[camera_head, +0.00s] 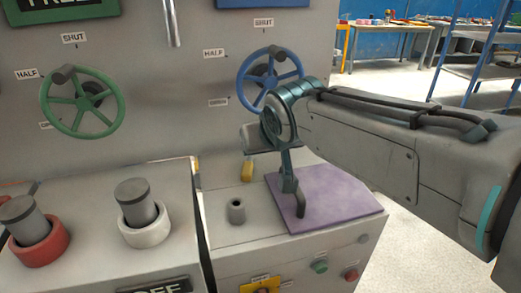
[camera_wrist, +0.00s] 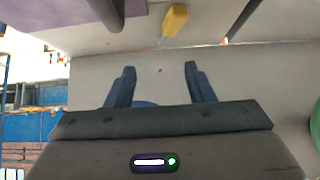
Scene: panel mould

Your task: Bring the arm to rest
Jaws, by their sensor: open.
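My gripper (camera_wrist: 160,74) shows in the wrist view with its two blue fingers spread apart and nothing between them. A pale grey panel surface lies beyond the fingertips. In the head view my grey and teal arm (camera_head: 365,145) reaches in from the right, and its end is in front of the panel, near the blue handwheel (camera_head: 270,78) and above the purple mat (camera_head: 338,192). The fingers cannot be made out clearly in the head view. The arm overlaps part of the blue wheel and the mat.
A green handwheel (camera_head: 82,102) is on the panel at left. The desk carries a red-collared knob (camera_head: 40,245), a white-collared knob (camera_head: 145,222), a small grey peg (camera_head: 236,211) and a yellow piece (camera_head: 247,171). A blue rack (camera_head: 470,70) stands at right. Floor shows beyond the desk.

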